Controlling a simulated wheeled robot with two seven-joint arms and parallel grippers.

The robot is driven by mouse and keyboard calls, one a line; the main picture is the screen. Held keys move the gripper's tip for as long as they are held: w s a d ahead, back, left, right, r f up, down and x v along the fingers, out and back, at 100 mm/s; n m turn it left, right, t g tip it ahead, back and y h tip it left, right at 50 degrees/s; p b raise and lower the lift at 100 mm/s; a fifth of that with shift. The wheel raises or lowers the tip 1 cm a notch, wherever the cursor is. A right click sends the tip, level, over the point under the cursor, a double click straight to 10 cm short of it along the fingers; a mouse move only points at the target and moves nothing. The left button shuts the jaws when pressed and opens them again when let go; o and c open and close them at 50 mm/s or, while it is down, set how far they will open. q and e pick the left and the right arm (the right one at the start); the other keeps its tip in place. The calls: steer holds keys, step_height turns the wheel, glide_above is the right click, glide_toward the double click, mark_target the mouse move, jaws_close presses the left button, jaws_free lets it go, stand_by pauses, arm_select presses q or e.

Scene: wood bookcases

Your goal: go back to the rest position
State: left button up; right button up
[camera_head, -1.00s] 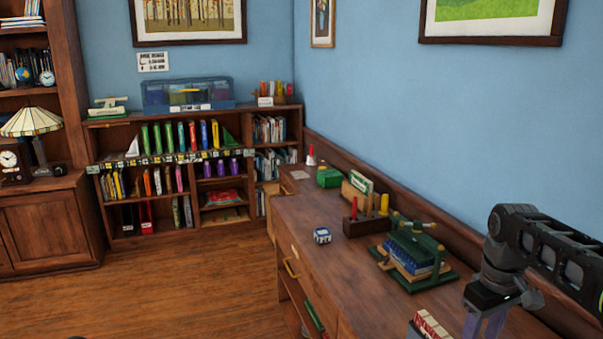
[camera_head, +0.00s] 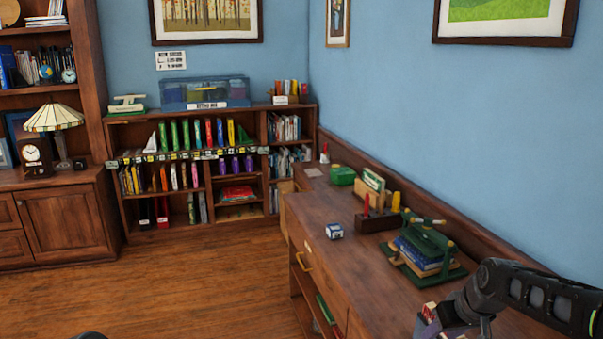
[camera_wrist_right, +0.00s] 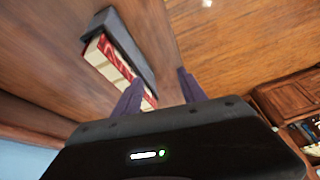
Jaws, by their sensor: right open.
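My right gripper (camera_wrist_right: 160,92) shows two dark, spread fingers in the right wrist view, open with nothing between them. In the head view my right arm comes in from the right edge, low over the wooden desk (camera_head: 365,285), and the gripper end is partly cut off by the bottom edge. A grey holder with red-and-white items (camera_wrist_right: 112,62) stands on the desk just beyond the fingers; whether the left finger touches it I cannot tell. The same red-and-white items (camera_head: 429,312) show beside my arm in the head view.
On the desk stand a green press with books (camera_head: 425,250), a dark block with coloured pegs (camera_head: 376,222), a small blue-and-white cube (camera_head: 334,231) and a green box (camera_head: 342,175). A bookcase (camera_head: 215,233) stands behind. The wood floor (camera_head: 190,290) at left is clear.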

steer(key=s+a+f+m+y, duration=0.1)
steer(key=s+a+f+m, duration=0.15)
steer(key=a+f, duration=0.65)
steer(key=s+a+f+m+y, duration=0.1)
steer(key=s+a+f, duration=0.4)
steer(key=f, duration=0.7)
steer(key=s+a+f+g, duration=0.1)
steer(key=s+a+f, duration=0.2)
steer(key=s, duration=0.5)
steer(key=s+a+f+g, duration=0.1)
steer(key=s+a+f, duration=0.2)
steer(key=s+f, duration=0.2)
steer(key=s+a+f+g, duration=0.2)
steer(key=s+a+f, duration=0.2)
steer(key=s, duration=0.6)
steer(key=shift+s+f+y, duration=0.15)
steer(key=shift+s+y, duration=0.15)
steer(key=shift+y, duration=0.1)
steer(key=shift+a, duration=0.1)
